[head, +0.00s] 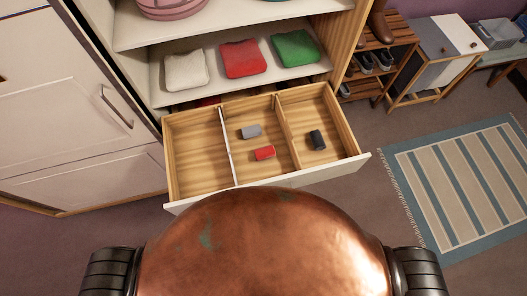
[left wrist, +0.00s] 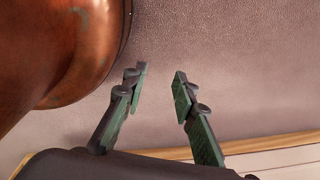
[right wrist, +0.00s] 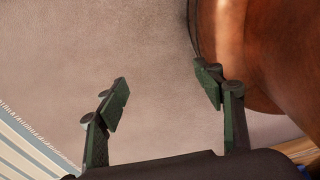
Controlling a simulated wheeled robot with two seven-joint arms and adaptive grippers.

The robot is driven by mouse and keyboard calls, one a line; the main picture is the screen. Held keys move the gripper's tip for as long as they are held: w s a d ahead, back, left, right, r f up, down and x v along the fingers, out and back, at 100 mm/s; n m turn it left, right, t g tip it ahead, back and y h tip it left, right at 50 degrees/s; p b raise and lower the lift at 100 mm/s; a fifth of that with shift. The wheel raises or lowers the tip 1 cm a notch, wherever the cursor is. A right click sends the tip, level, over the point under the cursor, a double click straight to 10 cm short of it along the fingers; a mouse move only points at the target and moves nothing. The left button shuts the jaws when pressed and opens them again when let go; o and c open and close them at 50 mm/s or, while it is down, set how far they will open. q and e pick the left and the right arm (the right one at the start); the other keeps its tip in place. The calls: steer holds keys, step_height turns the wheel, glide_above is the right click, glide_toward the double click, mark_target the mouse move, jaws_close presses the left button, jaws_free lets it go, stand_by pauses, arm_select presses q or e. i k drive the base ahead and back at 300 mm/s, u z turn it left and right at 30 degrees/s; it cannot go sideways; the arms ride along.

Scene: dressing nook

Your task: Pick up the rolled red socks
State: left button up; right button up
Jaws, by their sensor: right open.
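The rolled red socks (head: 265,153) lie in the middle compartment of the open wooden drawer (head: 228,150), in the head view. A grey roll (head: 251,131) lies just behind them in the same compartment, apart from them. A dark roll (head: 317,140) lies in the right compartment. The left compartment is empty. My left gripper (left wrist: 160,78) is open and empty in the left wrist view, above the floor. My right gripper (right wrist: 166,88) is open and empty in the right wrist view, also above the floor. Neither gripper shows in the head view, and neither wrist view shows the socks.
White, red and green folded cloths (head: 243,59) lie on the shelf above the drawer. A closed white door (head: 75,100) stands at the left. A striped rug (head: 465,180) lies on the floor.

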mark_target(268, 152)
steer(key=u, duration=0.7)
steer(key=k, duration=0.9)
steer(key=u, duration=0.8)
steer(key=k, duration=0.25)
steer(key=z, duration=0.4)
steer(key=i, duration=0.6)
steer(key=z, duration=0.15)
